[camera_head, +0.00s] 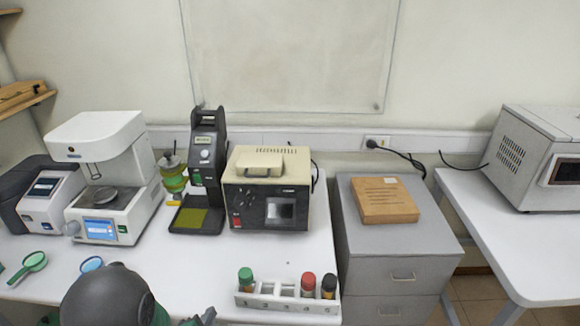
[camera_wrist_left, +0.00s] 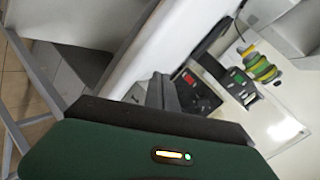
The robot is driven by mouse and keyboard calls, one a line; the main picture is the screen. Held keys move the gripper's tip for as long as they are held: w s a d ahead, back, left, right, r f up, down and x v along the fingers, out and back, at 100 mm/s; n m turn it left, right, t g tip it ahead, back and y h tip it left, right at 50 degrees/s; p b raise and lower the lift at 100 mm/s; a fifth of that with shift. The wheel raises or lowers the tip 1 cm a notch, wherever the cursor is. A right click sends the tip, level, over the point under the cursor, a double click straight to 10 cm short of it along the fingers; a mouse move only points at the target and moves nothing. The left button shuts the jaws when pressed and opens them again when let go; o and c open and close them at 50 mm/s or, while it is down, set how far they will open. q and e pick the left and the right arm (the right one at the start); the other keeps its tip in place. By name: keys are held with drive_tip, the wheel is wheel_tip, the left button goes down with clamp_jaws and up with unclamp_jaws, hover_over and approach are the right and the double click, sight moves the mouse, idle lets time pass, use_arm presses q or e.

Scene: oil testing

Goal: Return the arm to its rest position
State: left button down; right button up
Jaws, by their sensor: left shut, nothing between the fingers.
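My left arm comes in at the bottom left of the head view, low over the front of the white table (camera_head: 200,268). The tip of my left gripper (camera_head: 204,317) just shows at the bottom edge, left of the vial rack (camera_head: 262,303). In the left wrist view the two dark fingers (camera_wrist_left: 160,94) are together, with nothing held between them. The view is tilted, with the table edge and instruments beyond the fingers. My right gripper is not in view.
The rack holds a green-capped vial (camera_head: 246,279), a red-capped vial (camera_head: 308,284) and a black-capped vial (camera_head: 328,286). Instruments, including a beige box (camera_head: 268,190), line the back. A magnifier (camera_head: 30,264) lies left. A grey cabinet (camera_head: 400,250) stands right.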

use_arm(q)
drive_tip(key=s+r+n+g, duration=0.2)
drive_tip(key=s+n+g, duration=0.3)
drive_tip(key=s, duration=0.3)
drive_tip(key=s+d+r+n+g, duration=0.1)
drive_tip(key=s+r+n+g, duration=0.1)
drive_tip(key=s+n+g, duration=0.3)
drive_tip(key=s+n, duration=0.3)
drive_tip(key=shift+s, duration=0.25)
drive_tip(key=shift+d+f, duration=0.1)
